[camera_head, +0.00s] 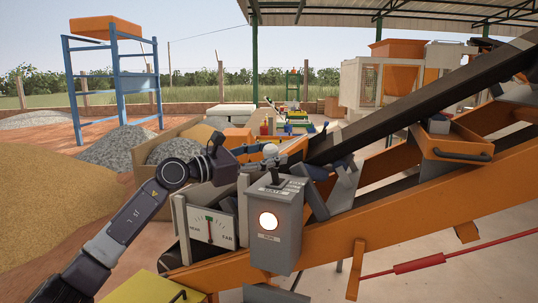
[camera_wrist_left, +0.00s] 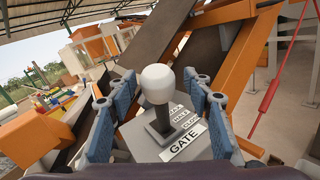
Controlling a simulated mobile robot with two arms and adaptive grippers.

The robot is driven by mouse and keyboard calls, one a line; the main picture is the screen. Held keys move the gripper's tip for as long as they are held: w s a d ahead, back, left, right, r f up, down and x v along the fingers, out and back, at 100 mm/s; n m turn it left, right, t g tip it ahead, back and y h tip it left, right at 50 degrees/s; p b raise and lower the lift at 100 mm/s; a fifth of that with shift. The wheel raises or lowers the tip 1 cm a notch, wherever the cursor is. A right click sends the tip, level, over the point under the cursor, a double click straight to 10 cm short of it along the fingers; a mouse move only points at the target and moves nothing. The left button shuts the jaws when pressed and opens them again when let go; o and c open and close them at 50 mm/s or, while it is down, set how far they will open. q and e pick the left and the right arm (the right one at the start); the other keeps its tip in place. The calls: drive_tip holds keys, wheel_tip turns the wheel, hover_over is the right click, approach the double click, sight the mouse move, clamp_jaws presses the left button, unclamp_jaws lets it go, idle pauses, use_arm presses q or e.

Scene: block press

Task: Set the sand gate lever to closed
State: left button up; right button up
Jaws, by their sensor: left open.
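The sand gate lever, a white ball knob (camera_wrist_left: 158,84) on a dark stem, stands on a grey control box (camera_head: 275,225) with a lit round lamp. A label (camera_wrist_left: 185,142) on the box top reads GATE, with smaller position words beside the stem, partly hidden. My left gripper (camera_head: 268,156) is open at the top of the box. In the left wrist view its two blue-padded fingers (camera_wrist_left: 160,104) stand on either side of the knob with gaps. Which marked position the lever is at is hard to tell. My right gripper is in neither view.
A dial (camera_head: 212,227) with a green mark and needle is left of the box. An inclined orange conveyor (camera_head: 440,200) rises to the right behind it. A yellow box (camera_head: 150,290) is at the front, and sand and gravel heaps lie at left.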

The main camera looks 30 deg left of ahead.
use_arm(q)
drive_tip(key=v, duration=1.2)
idle(0.5)
idle(0.5)
